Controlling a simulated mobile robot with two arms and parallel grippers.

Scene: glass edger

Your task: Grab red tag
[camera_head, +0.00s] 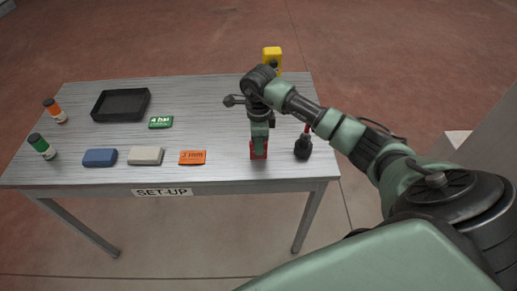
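The red tag (258,153) lies at the front right part of the metal table, and part of it is hidden under my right gripper. My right gripper (258,147) points down right over the red tag, with its fingertips at or very near it. Its fingers are too small and covered to tell whether they are open or shut on the tag. My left gripper is not in view.
A dark red-tipped object (302,148) stands close right of my gripper.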

